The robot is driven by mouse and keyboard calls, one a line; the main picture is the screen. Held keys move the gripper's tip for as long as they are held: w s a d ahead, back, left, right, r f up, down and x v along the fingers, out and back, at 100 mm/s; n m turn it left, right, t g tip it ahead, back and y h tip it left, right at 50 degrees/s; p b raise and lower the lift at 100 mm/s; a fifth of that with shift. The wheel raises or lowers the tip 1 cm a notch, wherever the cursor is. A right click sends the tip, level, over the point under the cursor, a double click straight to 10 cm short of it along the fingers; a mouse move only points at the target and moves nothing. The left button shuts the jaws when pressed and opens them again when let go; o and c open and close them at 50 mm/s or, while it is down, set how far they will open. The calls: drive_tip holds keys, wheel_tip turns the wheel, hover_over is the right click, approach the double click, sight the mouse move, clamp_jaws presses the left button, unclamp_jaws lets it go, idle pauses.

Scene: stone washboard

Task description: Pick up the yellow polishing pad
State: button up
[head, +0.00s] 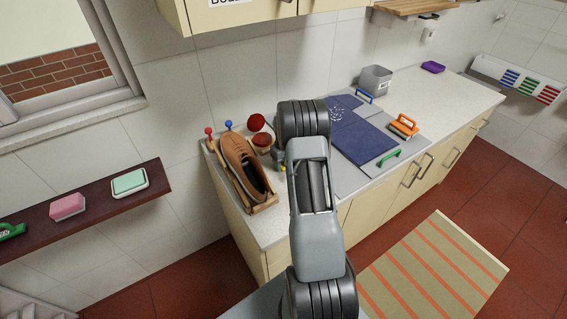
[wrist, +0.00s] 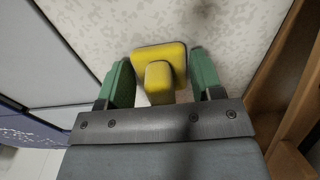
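The yellow polishing pad (wrist: 170,53) lies on the speckled light countertop (wrist: 225,25) in the wrist view. It has a dark edge and a raised yellow block-like grip (wrist: 158,85) on top. My gripper (wrist: 163,78) is open, with one green finger to each side of the grip and visible gaps on both sides. I cannot tell how far the fingertips are above the counter. In the head view my arm hides most of the pad, and only a small yellow patch shows beside it.
A brown shoe (head: 243,165) in a wooden holder stands left of my arm, close by the gripper.

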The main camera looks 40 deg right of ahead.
drive_tip(key=c, duration=0.5)
drive_tip(key=shift+c, duration=0.2)
wheel_tip(320, 180, up, 10)
drive_tip(key=shift+r+b, duration=0.1)
drive_tip(key=shift+b, duration=1.1)
drive_tip(key=shift+o, duration=1.4)
drive_tip(key=shift+c, duration=1.1)
